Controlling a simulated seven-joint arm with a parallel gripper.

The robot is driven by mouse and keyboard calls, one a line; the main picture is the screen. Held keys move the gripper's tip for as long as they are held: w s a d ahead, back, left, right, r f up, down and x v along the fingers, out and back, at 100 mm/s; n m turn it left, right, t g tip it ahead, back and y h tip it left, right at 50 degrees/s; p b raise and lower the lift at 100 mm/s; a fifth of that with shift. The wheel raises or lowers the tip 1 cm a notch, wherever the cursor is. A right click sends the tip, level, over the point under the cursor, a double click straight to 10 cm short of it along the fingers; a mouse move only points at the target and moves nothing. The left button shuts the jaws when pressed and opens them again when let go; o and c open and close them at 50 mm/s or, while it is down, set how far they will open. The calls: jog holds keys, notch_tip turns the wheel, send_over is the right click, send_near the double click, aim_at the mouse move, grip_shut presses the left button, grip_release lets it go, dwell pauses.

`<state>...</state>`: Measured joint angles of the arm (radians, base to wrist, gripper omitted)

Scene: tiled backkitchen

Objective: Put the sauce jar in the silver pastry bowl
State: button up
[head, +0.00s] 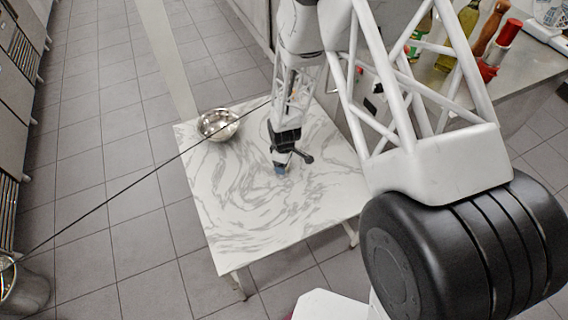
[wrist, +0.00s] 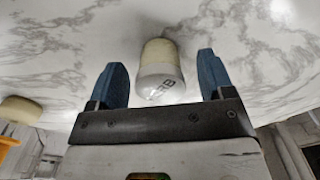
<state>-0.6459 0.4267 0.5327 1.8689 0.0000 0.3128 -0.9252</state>
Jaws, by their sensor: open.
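The silver pastry bowl (head: 218,124) stands near the far left edge of the marble-topped table (head: 235,215). My gripper (head: 281,170) is low over the middle of the table, to the right of the bowl and nearer. In the wrist view my gripper (wrist: 162,82) is open, with its two blue fingers apart. A small jar with a cream-coloured part and a pale part with dark lettering, apparently the sauce jar (wrist: 162,70), shows between the fingers, with a gap on both sides. My gripper and arm hide the jar in the head view.
A second cream-topped object (wrist: 20,110) shows at the left edge of the wrist view, partly cut off. A counter at the right holds bottles (head: 458,38) and a red-topped grinder (head: 508,35). The table's near part is clear.

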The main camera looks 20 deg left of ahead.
jog(key=shift+f, duration=0.35)
dwell(0.3)
jog(key=c, duration=1.1)
jog(key=shift+r, duration=0.2)
jog(key=shift+r, duration=1.7)
jog(key=s+d, duration=0.3)
jog(key=s, duration=0.1)
jog(key=s+d, duration=0.3)
jog(key=s, duration=0.1)
jog(key=s+d+r, duration=0.1)
jog(key=s+d, duration=0.2)
jog(key=s, duration=0.2)
jog(key=shift+d+r, duration=0.1)
jog(key=shift+d, duration=0.15)
